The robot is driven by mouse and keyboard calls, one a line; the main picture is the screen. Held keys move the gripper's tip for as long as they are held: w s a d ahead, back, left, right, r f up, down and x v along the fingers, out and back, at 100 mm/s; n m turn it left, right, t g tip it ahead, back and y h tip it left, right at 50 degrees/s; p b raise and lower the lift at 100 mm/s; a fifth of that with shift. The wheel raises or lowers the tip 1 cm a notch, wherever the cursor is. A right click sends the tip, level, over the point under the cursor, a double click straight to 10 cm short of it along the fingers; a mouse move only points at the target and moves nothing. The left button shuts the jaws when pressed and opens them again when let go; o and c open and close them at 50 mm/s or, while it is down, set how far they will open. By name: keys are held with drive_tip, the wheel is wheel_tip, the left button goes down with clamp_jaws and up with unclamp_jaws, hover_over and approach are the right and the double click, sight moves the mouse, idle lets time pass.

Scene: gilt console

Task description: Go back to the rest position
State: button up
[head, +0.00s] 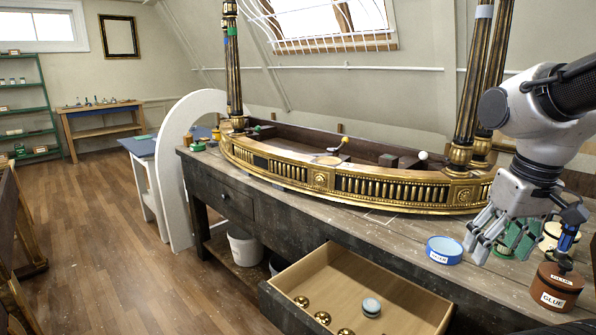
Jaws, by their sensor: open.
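My gripper (482,238) hangs at the right of the head view, above the worn workbench (395,226). Its fingers point down and to the left, and they are apart with nothing seen between them. The gripper is just right of a blue round tin (444,257) with a white label. A brown pot labelled GLUE (556,293) stands at the lower right, below the wrist. A green object shows behind the fingers, partly hidden by them. The gilt console piece (345,184) with its dark and gold columns lies along the bench, left of the arm.
A white arch-shaped panel (176,165) stands at the bench's left end. A white bucket (244,247) is under the bench. The wooden floor at left is clear.

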drive_tip(key=r+t, duration=0.1)
drive_tip(key=s+d+r, duration=0.1)
drive_tip(key=r, duration=0.1)
drive_tip(key=s+d+r+m+t, duration=0.1)
drive_tip(key=shift+r+t, duration=0.15)
drive_tip(key=shift+t, duration=0.15)
idle(0.6)
